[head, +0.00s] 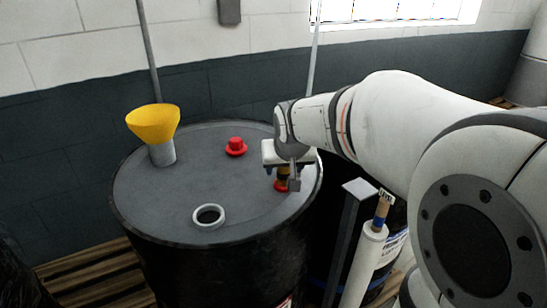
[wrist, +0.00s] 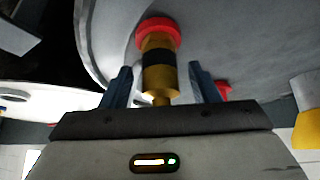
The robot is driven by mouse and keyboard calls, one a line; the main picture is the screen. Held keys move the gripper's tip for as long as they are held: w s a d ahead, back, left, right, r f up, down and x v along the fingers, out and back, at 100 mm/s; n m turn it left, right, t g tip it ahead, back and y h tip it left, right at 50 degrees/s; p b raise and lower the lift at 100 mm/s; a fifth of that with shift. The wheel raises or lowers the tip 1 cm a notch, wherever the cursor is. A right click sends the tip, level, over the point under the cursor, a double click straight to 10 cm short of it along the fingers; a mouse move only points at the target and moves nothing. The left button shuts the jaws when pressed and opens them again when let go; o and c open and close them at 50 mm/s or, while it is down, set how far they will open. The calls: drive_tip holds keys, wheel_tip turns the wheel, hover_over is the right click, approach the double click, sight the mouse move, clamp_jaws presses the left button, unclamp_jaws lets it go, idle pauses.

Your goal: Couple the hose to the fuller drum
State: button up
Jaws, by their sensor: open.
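A black drum (head: 140,208) with a grey lid stands in the middle of the head view. A brass coupling (wrist: 160,75) with a black band stands at a red ring (wrist: 158,30) near the lid's right edge; the ring also shows in the head view (head: 281,186). My gripper (head: 284,178) is over that spot. In the wrist view my open gripper (wrist: 160,72) has its two blue fingers on either side of the coupling, with gaps visible. No hose is clearly seen on the coupling. The fill level of the drum cannot be seen.
The lid also carries a yellow funnel (head: 153,120), a red cap (head: 236,147) and an open pale ring (head: 209,216). A white upright tube (head: 362,265) with a tan and blue top (head: 382,210) stands right, before another drum (head: 396,246). A wooden pallet (head: 88,272) lies below.

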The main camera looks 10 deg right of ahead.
drive_tip(key=v, duration=0.7)
drive_tip(key=shift+r, duration=0.2)
drive_tip(key=shift+s, duration=0.1)
